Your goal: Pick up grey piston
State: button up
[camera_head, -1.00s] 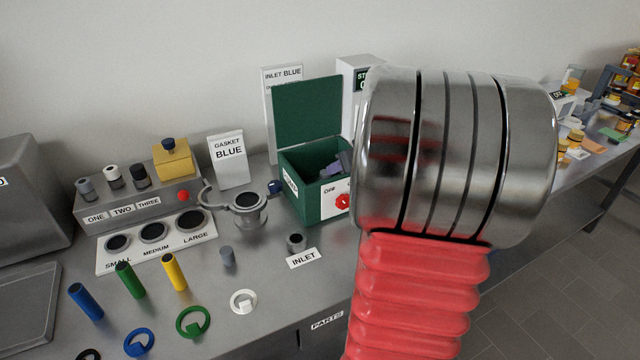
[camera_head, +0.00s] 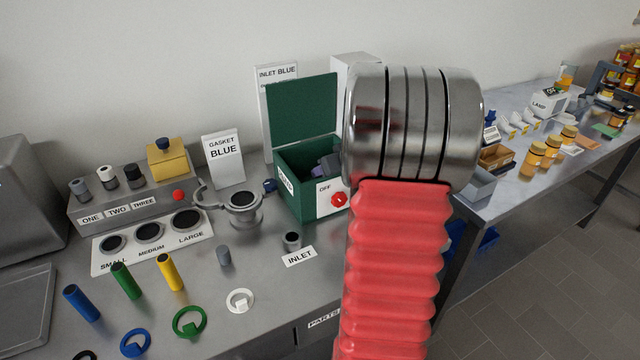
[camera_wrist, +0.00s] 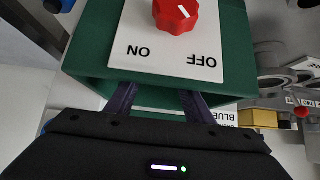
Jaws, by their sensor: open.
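A short grey cylinder (camera_head: 223,256), which looks like the grey piston, stands upright on the bench in the head view, left of the INLET label (camera_head: 299,257). Another grey cylinder (camera_head: 79,188) stands in the ONE position of the grey block. I cannot tell from looks alone which is the piston. My gripper shows in the wrist view (camera_wrist: 158,100), open with two dark fingers apart and nothing seen between them. It faces the green box (camera_wrist: 85,45) with its red dial (camera_wrist: 175,14).
The green box (camera_head: 298,205) stands open, lid up. The gasket fixture (camera_head: 244,207) and the INLET socket (camera_head: 291,241) are near the grey cylinder. Blue, green and yellow rods (camera_head: 171,273) stand to its left. Coloured rings (camera_head: 189,322) lie in front. A second table (camera_head: 500,190) is at right.

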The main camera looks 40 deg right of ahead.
jog(key=shift+w+f, duration=0.15)
jog(key=shift+x, duration=2.55)
jog(key=shift+w+a, duration=0.1)
jog(key=shift+c, duration=0.5)
jog(key=c, duration=1.1)
